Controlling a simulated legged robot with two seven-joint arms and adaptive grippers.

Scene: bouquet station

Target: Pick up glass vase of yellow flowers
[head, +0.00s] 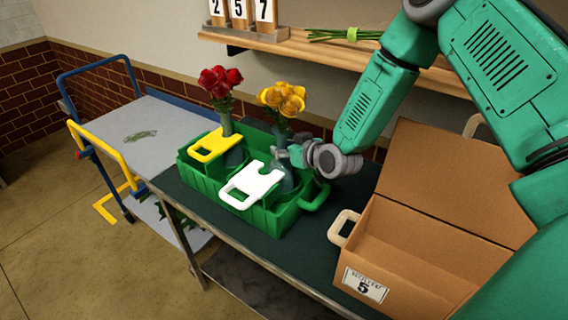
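The glass vase of yellow flowers (286,180) stands upright in the right part of a green crate (195,176). Its yellow blooms (282,98) rise above the crate. My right gripper (287,155) reaches in from the right at the upper part of this vase, overlapping it in the picture. Its fingers are small and partly merge with the vase, so I cannot tell whether they are closed on it. A second glass vase (234,152) with red roses (220,82) stands to the left in the same crate. My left gripper is not in view.
An open cardboard box (400,250) stands right on the dark green table (245,240). A cart (135,120) is left. A wooden shelf (325,50) holds number cards and green stems (345,34).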

